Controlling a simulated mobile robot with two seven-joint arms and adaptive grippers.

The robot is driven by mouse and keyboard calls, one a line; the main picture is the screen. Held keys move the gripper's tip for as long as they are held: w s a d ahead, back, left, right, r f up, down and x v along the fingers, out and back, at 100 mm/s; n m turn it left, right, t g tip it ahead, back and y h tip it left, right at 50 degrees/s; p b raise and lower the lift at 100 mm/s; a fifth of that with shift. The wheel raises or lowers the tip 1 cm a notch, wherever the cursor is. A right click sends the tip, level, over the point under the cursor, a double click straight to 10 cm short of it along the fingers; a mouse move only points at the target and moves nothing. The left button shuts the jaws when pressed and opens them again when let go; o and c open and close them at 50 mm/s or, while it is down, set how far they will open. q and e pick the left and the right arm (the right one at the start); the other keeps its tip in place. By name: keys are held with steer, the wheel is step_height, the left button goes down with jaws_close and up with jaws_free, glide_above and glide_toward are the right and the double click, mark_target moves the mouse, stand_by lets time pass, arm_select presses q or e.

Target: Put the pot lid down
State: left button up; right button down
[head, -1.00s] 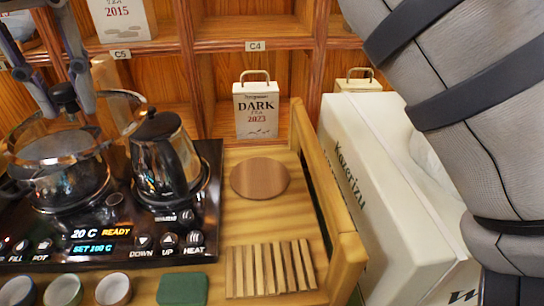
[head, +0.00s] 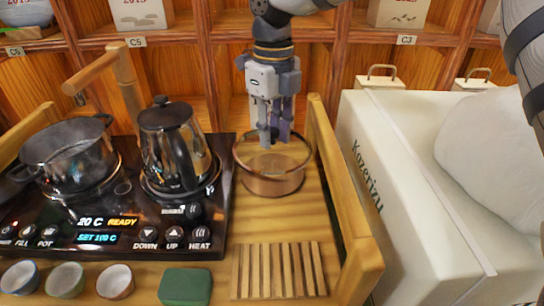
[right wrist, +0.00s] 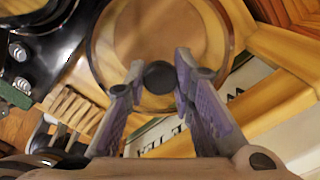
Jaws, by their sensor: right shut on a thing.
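The glass pot lid (head: 243,158) is a clear disc with a thin brown rim and a dark knob. My right gripper (head: 273,142) points down from above and is shut on the lid's knob. In the right wrist view the black knob (right wrist: 159,77) sits between the two fingertips. The lid is over the round wooden board (head: 273,186), which shows through and below the glass. I cannot tell whether the lid touches the board or hangs just above it. The glass pot (head: 68,160) stands uncovered on the left of the cooker. My left gripper is not in view.
A dark kettle (head: 172,150) stands on the cooker (head: 120,225), left of the lid. A wooden rail (head: 340,190) runs close on the right, beside a white box (head: 400,200). A slatted rack (head: 278,270), green block (head: 185,287) and several cups are in front.

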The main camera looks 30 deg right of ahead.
mark_target(273, 156)
step_height(273, 156, down, 6)
steer(key=shift+f, duration=0.1)
steer(key=c, duration=1.4)
jaws_free()
steer(key=shift+o, duration=0.2)
step_height(273, 156, up, 12)
steer(key=shift+r, duration=0.15)
